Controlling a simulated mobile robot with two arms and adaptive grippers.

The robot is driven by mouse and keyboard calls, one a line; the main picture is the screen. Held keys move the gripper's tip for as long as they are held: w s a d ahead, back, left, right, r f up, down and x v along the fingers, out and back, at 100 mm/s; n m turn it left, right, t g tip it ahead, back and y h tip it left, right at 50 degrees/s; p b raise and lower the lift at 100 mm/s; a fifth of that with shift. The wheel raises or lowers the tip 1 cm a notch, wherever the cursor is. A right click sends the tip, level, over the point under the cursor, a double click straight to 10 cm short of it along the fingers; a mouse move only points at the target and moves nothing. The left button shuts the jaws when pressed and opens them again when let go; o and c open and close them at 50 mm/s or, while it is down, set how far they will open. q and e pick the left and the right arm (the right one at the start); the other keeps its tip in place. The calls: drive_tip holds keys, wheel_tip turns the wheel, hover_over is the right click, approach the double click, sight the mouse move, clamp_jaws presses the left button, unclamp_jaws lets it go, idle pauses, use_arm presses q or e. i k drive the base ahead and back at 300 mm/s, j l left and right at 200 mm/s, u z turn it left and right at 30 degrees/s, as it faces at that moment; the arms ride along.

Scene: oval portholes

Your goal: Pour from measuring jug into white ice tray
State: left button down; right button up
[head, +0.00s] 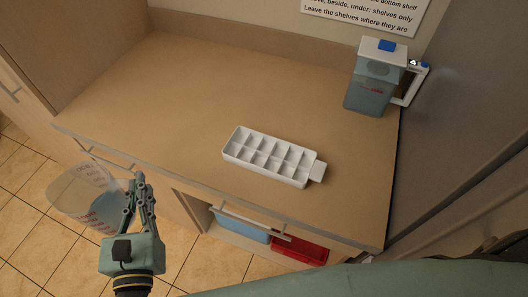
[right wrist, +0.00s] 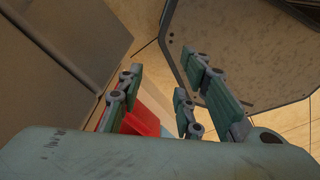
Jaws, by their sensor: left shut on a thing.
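The measuring jug (head: 72,195) is clear with printed marks. It hangs over the floor in front of the counter's left part, with bluish liquid showing inside. My left gripper (head: 141,182) is shut on it at its right side and hides part of it. The jug looks tilted in the head view, but its true tilt is hard to tell. The white ice tray (head: 232,147) lies flat on the counter, apart from the jug, its compartments facing up and looking empty. My right gripper (right wrist: 160,80) shows only in the right wrist view, its fingers apart with nothing visibly held.
A filter pitcher (head: 368,92) with white lid and blue button stands at the counter's back right. The wooden counter (head: 190,80) is clear left of the tray. Below its front edge are a blue bin (head: 240,231) and a red bin (head: 300,250). A grey panel borders the right.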

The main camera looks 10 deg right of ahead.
sight(286, 163)
drive_tip(key=z, duration=0.75)
drive_tip(key=k+j+z, duration=0.2)
drive_tip(key=z, duration=0.2)
drive_tip(key=k+j+z, duration=0.15)
drive_tip(key=z, duration=0.2)
drive_tip(key=k+z, duration=0.7)
drive_tip(key=k, duration=0.8)
